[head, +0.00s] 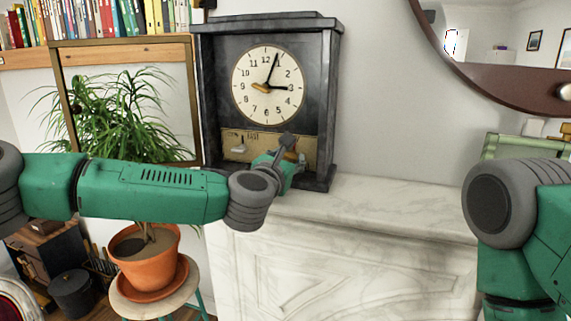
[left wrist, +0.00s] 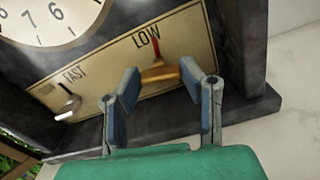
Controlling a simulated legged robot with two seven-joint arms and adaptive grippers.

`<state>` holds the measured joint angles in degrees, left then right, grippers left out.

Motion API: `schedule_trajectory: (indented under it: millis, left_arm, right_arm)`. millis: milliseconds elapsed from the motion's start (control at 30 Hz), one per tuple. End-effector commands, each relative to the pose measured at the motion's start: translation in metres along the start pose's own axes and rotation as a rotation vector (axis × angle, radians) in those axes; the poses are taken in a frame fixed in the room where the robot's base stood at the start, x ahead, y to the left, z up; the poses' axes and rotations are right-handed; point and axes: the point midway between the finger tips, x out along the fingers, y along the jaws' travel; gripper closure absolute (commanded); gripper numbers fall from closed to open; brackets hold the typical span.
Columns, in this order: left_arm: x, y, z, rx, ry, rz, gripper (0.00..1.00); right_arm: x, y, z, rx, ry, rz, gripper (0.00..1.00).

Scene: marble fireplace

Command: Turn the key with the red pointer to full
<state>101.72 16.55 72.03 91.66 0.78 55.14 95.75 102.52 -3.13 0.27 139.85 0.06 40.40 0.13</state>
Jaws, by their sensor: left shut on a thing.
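The mantel clock (head: 322,100) has a brass panel (head: 240,133) below its dial, where my left gripper (head: 291,153) is. In the left wrist view, the brass key (left wrist: 160,73) has a red pointer (left wrist: 155,47) that points up at the word LOW. My right gripper is out of view; only part of my right arm shows.
The marble mantel (head: 395,210) is clear to the right of the clock. A potted plant (head: 145,262) on a stool stands below my left arm.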

Motion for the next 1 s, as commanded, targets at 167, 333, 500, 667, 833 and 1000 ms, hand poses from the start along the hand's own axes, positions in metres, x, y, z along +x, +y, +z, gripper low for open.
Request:
schedule_trajectory:
  millis: [167,333,500,667,833,1000]
  left_arm:
    - [0.000,0.001,-0.001,0.137,-0.003,0.004,0.94]
    - [0.000,0.001,0.000,0.253,-0.003,0.003,0.94]
    - [0.000,0.001,-0.001,0.339,-0.001,0.003,0.94]
    - [0.000,0.002,-0.001,0.388,0.000,0.003,0.94]
    - [0.000,0.002,0.000,0.410,0.000,0.004,0.94]
    - [0.000,0.003,0.000,0.413,0.001,0.004,0.94]
  right_arm:
    - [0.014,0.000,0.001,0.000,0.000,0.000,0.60]
    - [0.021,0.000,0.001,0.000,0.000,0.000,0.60]
    - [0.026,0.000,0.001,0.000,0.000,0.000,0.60]
    - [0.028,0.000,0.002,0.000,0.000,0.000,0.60]
    - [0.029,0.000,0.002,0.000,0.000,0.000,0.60]
    - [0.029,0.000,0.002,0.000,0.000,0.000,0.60]
